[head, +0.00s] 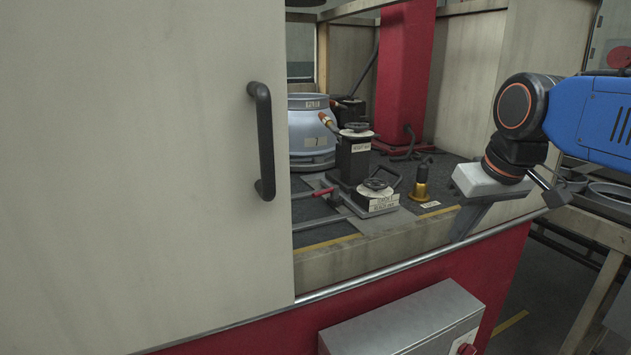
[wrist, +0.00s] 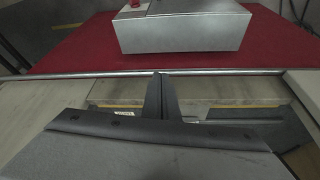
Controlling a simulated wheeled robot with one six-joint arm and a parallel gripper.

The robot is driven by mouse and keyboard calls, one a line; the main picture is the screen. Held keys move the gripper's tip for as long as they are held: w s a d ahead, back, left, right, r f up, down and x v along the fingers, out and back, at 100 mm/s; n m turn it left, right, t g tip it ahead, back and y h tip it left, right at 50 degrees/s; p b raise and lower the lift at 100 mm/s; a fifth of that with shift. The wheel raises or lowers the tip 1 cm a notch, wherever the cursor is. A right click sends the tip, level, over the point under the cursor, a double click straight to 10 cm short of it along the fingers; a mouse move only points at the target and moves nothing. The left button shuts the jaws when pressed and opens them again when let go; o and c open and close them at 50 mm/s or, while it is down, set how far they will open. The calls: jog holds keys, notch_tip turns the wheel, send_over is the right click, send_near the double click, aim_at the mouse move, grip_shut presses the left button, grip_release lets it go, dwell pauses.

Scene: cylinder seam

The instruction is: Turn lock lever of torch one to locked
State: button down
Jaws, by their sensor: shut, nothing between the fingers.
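I cannot read for certain which label says torch one. My gripper (head: 462,238) is shut and empty, pointing down over the booth's front ledge, right of and apart from the torch units. In the wrist view its closed fingertips (wrist: 160,78) show above the metal rail.
A beige sliding door (head: 140,160) with a black handle (head: 262,142) covers the booth's left part. A grey cylinder (head: 311,130) stands behind the torch unit. A brass fitting (head: 420,184) stands between the low base and my gripper. A grey box (head: 405,325) juts out below the ledge.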

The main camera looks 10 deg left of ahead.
jog(key=w+a+r+n+g+y, duration=0.15)
jog(key=w+a+r, duration=0.3)
jog(key=a, duration=0.55)
jog(key=w+a+r+n, duration=0.3)
jog(key=w+a, duration=0.2)
jog(key=a, duration=0.5)
jog(key=w+a+r+n, duration=0.2)
jog(key=w+a+r, duration=0.25)
jog(key=a, duration=0.55)
jog(key=x, duration=1)
jog(key=shift+s, duration=0.2)
jog(key=shift+s+d+f, duration=0.1)
jog(key=shift+s+d, duration=0.6)
jog(key=shift+d, duration=0.2)
jog(key=shift+s+d+f, duration=0.2)
jog(key=shift+s+d, duration=0.2)
jog(key=shift+d, duration=0.2)
